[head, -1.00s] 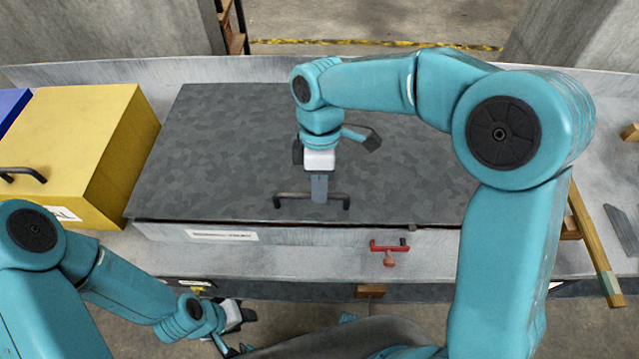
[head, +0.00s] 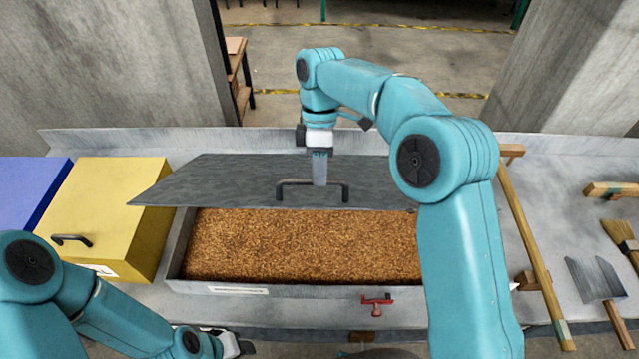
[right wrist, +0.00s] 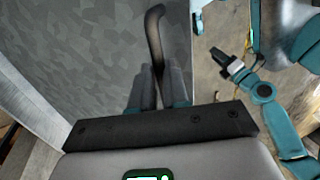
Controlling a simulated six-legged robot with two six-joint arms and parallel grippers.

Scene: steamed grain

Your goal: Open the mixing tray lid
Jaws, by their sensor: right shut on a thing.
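The mixing tray lid (head: 230,178) is a dark grey mottled plate, raised at its front edge and tilted above the tray. The mixing tray (head: 176,258) shows below it, full of brown grain (head: 300,245). My right gripper (head: 319,182) is shut on the black lid handle (head: 346,192) near the lid's front edge. In the right wrist view, the fingers (right wrist: 160,88) close around the handle (right wrist: 155,35), with the lid (right wrist: 95,50) beside them. My left gripper (head: 240,345) is at the bottom edge, partly cut off, away from the tray; its jaws are unclear.
A yellow box (head: 115,205) with a black handle and a blue box (head: 25,190) stand left of the tray. A red latch (head: 377,304) is on the tray's front. A wooden-handled tool (head: 535,250), a metal scoop (head: 597,280) and a brush (head: 620,235) lie at right.

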